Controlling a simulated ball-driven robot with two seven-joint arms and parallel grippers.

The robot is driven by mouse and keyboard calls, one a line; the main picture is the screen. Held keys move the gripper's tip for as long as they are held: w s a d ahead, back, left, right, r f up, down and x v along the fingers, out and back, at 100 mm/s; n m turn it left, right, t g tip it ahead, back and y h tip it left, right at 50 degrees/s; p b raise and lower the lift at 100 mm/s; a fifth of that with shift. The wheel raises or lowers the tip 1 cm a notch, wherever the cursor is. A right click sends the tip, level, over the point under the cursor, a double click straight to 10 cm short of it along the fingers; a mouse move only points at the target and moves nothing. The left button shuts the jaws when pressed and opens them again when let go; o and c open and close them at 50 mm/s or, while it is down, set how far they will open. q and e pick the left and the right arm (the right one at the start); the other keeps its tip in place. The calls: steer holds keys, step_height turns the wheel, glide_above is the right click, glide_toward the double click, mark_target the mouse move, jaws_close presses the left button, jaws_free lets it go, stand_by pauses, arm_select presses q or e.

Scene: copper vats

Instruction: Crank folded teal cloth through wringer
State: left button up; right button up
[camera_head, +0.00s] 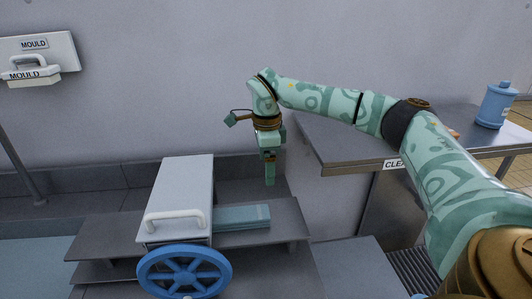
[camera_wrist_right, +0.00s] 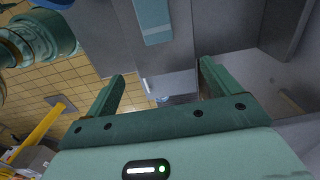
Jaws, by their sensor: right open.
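The wringer (camera_head: 182,188) is a pale grey box with a white handle bar (camera_head: 175,217) on its near top edge. Its blue spoked crank wheel (camera_head: 185,271) faces me at the front. The folded teal cloth (camera_head: 241,216) lies flat on the grey shelf right of the wringer, with its left end against or under the box; I cannot tell which. It also shows in the wrist view (camera_wrist_right: 153,20). My right gripper (camera_head: 269,181) points down behind and to the right of the cloth, apart from it, open and empty. My left gripper is not seen.
A grey shelf (camera_head: 285,222) extends right of the wringer. A steel table (camera_head: 350,149) stands at the right with a blue canister (camera_head: 496,105). A white mould box (camera_head: 38,60) is on the wall at upper left. A teal-surfaced basin (camera_head: 35,265) is at lower left.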

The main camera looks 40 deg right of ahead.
mark_target(266, 211)
steer(key=f+b, duration=0.4)
steer(key=f, duration=1.2)
steer(key=shift+a+f, duration=0.1)
steer(key=shift+a, duration=0.1)
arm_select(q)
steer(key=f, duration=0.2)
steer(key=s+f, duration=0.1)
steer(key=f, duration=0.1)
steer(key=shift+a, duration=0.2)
arm_select(e)
steer(key=c, duration=1.2)
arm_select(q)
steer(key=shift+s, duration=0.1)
arm_select(e)
steer(key=shift+c, duration=0.2)
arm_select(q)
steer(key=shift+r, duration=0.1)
